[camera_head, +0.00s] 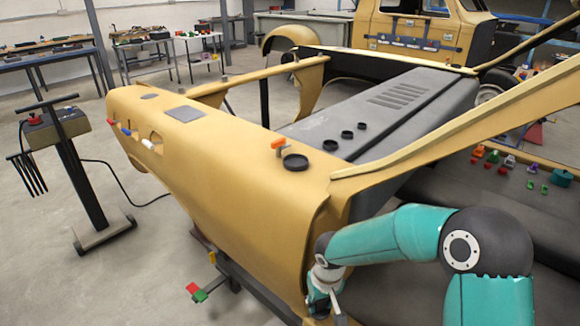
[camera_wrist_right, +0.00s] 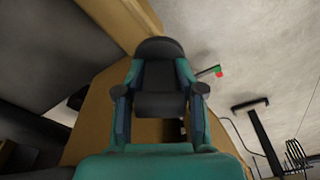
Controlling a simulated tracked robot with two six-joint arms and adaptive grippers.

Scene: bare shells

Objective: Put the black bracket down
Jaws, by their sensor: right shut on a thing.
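My right arm comes in from the lower right in the head view, and its gripper (camera_head: 328,298) is low beside the near end of the yellow body shell (camera_head: 240,160). In the right wrist view my right gripper (camera_wrist_right: 160,66) is shut on a dark piece, the black bracket (camera_wrist_right: 160,103), which sits between the teal fingers. The bracket's full shape is partly hidden by the fingers, and in the head view I cannot make it out. My left gripper is not in view.
An orange-handled item (camera_head: 278,144) and a black round cup (camera_head: 295,162) sit on the shell's top. Several small coloured parts lie on the dark surface at right. A black stand (camera_head: 75,160) is at left. A red and green piece (camera_head: 196,292) sticks out below the shell.

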